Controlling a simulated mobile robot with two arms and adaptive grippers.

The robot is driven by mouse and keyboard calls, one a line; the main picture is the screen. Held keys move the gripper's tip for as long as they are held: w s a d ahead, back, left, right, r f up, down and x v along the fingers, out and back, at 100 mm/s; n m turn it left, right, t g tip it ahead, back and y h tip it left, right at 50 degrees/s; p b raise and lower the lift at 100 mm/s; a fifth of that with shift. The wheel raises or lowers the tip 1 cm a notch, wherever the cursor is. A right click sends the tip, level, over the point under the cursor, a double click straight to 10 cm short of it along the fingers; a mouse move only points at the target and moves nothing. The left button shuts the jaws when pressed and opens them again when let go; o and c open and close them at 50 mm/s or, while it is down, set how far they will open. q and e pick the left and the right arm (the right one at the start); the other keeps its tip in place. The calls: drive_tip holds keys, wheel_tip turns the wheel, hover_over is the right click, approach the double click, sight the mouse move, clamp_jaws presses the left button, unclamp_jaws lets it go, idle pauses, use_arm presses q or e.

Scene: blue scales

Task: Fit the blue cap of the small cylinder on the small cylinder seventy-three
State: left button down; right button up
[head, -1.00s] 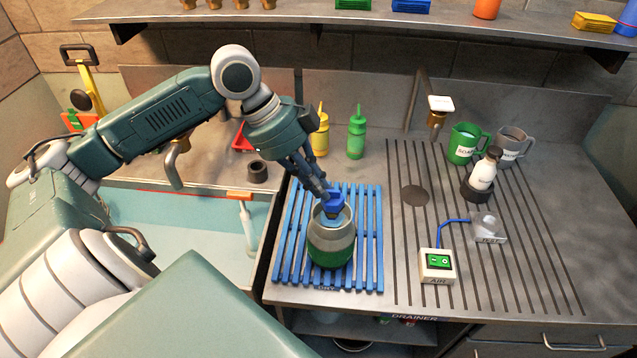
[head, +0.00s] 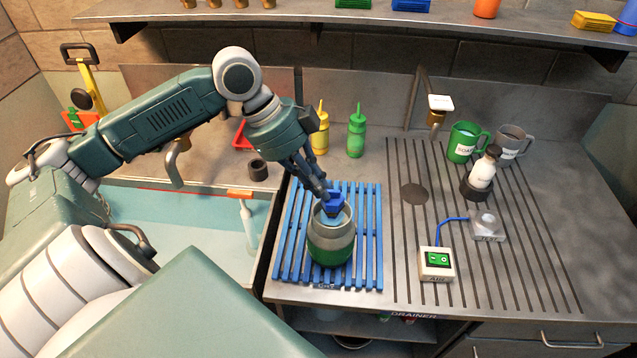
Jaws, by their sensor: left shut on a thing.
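A small cylinder (head: 331,240), grey above and green below, stands upright on a blue slatted rack (head: 290,262). Its open top faces up. My left gripper (head: 327,196) comes down from above and is shut on the blue cap (head: 333,204). The cap is at the cylinder's mouth, within the rim as seen from here. I cannot tell whether it is seated or just above. The fingers hide part of the cap. No number can be read on the cylinder. My right gripper is not in view.
Yellow (head: 320,130) and green (head: 356,133) bottles stand behind the rack. A white AIR box (head: 436,264) with a blue hose to a TEST block (head: 487,227) sits to the right. Green (head: 464,142) and grey (head: 511,143) mugs and a white bottle (head: 483,170) stand further back. A sink basin (head: 190,225) lies left.

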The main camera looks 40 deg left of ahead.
use_arm(q)
drive_tip(key=shift+f+b, duration=0.7)
drive_tip(key=shift+f, duration=0.95)
drive_tip(key=c, duration=1.8)
unclamp_jaws()
drive_tip(key=shift+a+r, duration=0.15)
drive_tip(key=shift+r, duration=0.05)
drive_tip(key=v, duration=1.1)
drive_tip(key=shift+s+a+r, duration=0.1)
drive_tip(key=shift+a+r, duration=0.05)
drive_tip(key=shift+r, duration=0.1)
